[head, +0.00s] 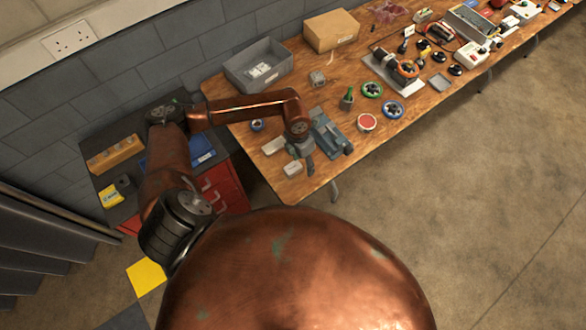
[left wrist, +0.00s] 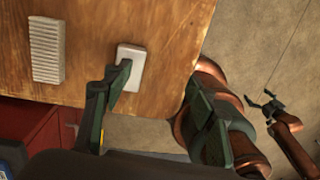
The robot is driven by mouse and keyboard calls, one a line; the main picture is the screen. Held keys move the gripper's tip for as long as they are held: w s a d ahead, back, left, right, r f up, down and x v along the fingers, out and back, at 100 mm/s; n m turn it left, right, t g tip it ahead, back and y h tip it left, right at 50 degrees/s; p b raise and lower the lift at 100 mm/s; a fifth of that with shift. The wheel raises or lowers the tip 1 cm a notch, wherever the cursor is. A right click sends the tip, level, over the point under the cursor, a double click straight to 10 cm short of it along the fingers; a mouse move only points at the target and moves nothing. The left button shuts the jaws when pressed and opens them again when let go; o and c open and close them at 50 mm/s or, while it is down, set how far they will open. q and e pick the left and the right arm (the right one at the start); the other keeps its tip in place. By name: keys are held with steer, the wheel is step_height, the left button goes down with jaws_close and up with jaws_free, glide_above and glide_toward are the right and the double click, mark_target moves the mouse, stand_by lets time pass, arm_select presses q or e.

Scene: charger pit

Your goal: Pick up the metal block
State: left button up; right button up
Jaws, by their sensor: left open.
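A small pale block with a smooth top (head: 292,168), which looks like the metal block, lies flat near the table's front left edge; it also shows in the left wrist view (left wrist: 131,64). My left gripper (head: 303,160) is open and empty just beside it. In the left wrist view one finger overlaps the block's lower left part, and the other finger is off to the right; I cannot tell whether either touches it. A ribbed pale block (left wrist: 46,50) lies to the left. My right gripper (left wrist: 264,106) shows small over the floor, its jaws too small to judge.
A blue-grey vice-like tool (head: 330,133) stands close right of my left gripper. A grey bin (head: 258,70) and cardboard box (head: 331,31) are behind. A red drawer cabinet (head: 222,188) stands left of the table. Floor in front is clear.

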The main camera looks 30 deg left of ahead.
mark_target(293, 167)
arm_select(q)
steer(key=a, duration=0.1)
steer(key=a+y, duration=0.1)
steer(key=a, duration=0.1)
steer(key=shift+w+a+f, duration=0.2)
steer(key=shift+w+a, duration=0.05)
steer(key=shift+a, duration=0.15)
steer(key=shift+s+f, duration=0.1)
steer(key=shift+f, duration=0.85)
steer(key=f, duration=0.4)
steer(key=shift+s+a+f, duration=0.15)
steer(key=shift+s+f, duration=0.2)
steer(key=shift+f, duration=0.4)
steer(key=shift+c, duration=0.4)
jaws_close()
